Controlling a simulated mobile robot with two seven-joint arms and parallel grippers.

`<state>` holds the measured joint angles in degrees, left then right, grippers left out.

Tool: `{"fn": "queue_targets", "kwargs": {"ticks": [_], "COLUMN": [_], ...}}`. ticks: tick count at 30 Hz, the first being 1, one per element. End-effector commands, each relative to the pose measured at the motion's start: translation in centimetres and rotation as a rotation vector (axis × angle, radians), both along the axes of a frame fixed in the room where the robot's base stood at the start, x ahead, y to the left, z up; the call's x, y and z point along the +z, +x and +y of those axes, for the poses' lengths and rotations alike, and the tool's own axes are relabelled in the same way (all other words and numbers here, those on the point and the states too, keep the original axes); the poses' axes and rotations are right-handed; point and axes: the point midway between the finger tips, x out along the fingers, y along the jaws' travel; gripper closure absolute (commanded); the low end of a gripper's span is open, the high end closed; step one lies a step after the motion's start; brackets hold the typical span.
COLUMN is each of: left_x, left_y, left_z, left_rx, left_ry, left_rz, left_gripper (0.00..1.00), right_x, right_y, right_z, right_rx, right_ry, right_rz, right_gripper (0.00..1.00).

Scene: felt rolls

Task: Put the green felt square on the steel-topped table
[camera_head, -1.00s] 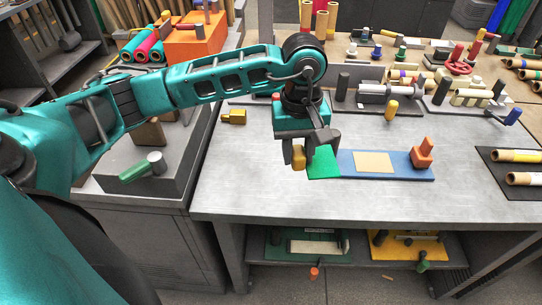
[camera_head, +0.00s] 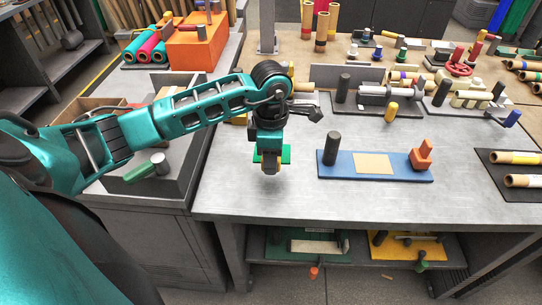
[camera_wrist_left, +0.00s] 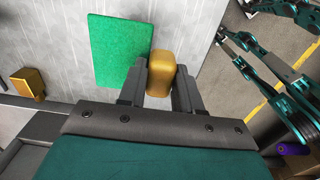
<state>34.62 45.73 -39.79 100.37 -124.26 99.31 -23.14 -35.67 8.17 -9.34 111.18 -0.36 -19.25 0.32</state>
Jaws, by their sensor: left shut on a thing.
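The green felt square (camera_head: 286,153) is partly hidden behind my left gripper (camera_head: 270,168) in the head view. In the left wrist view the felt (camera_wrist_left: 118,48) is a flat bright green piece, with its right edge close to the gripper. My left gripper (camera_wrist_left: 160,85) is shut on a brass-coloured block (camera_wrist_left: 161,70). I cannot tell whether the block is joined to the felt, or whether the felt touches the surface below. The steel-topped table (camera_head: 235,190) is grey, and the gripper is over its left part. My right gripper is not in view.
A blue board (camera_head: 395,174) with a tan patch, a dark post (camera_head: 331,148) and an orange block (camera_head: 421,156) lies right of the gripper. A second brass-coloured block (camera_wrist_left: 28,83) is left of the felt. The table's front left is bare.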

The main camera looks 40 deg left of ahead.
Motion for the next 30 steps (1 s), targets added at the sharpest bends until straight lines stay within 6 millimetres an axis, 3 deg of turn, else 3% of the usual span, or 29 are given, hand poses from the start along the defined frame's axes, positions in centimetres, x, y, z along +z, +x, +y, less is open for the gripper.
{"fn": "queue_targets", "kwargs": {"ticks": [8, 24, 30], "left_x": [-0.7, -5.8, -6.0], "left_y": [0.0, 0.0, 0.0], "left_z": [0.0, 0.0, 0.0], "left_rx": [-0.002, -0.002, -0.002], "left_ry": [0.0, 0.001, 0.001], "left_rz": [0.0, 0.0, -0.001], "left_gripper": [1.0, 1.0, 1.0], "right_x": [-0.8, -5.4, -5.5], "right_y": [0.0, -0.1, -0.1], "right_z": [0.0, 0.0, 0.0], "right_rx": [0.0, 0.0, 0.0], "right_ry": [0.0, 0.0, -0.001], "right_rz": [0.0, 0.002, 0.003], "right_gripper": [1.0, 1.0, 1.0]}}
